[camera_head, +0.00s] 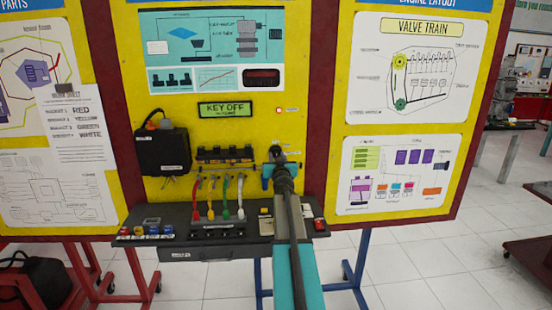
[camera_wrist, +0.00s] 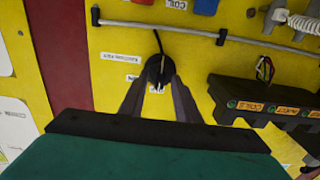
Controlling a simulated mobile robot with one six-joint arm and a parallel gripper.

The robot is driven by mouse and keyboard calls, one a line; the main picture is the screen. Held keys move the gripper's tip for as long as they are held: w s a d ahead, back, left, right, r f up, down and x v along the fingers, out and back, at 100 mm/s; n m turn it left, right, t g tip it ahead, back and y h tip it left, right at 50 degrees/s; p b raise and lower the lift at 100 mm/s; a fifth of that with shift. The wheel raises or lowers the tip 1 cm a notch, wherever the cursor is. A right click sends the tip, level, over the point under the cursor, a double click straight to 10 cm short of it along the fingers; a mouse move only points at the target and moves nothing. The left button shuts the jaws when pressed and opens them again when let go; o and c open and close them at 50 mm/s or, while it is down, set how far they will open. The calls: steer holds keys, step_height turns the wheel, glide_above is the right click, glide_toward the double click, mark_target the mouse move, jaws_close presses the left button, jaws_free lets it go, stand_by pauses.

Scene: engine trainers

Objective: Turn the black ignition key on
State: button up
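The black ignition key (camera_wrist: 158,88) shows in the wrist view as a small dark piece on a round black switch (camera_wrist: 160,67) on the yellow panel. My gripper (camera_wrist: 159,80) has one finger on each side of it, with a gap between the fingers. It looks open around the key; contact cannot be made out. In the head view my gripper (camera_head: 278,157) is at the panel, right of the coil row, and my arm hides the key. The panel display (camera_head: 225,109) reads KEY OFF.
A dark coil bank (camera_wrist: 265,98) is close to the right of my gripper in the wrist view, and a grey rail (camera_wrist: 180,30) runs above. In the head view, colored leads (camera_head: 226,195) hang left of my arm over a dark shelf (camera_head: 190,233).

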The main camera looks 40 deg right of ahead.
steer(key=shift+w+d, duration=0.1)
steer(key=shift+c, duration=0.2)
jaws_close()
steer(key=shift+f, duration=0.1)
steer(key=shift+r, duration=0.2)
steer(key=shift+m, duration=0.4)
steer(key=m, duration=0.4)
steer(key=shift+m, duration=0.3)
steer(key=m, duration=0.6)
steer(key=shift+d+m, duration=0.1)
steer(key=shift+m, duration=0.2)
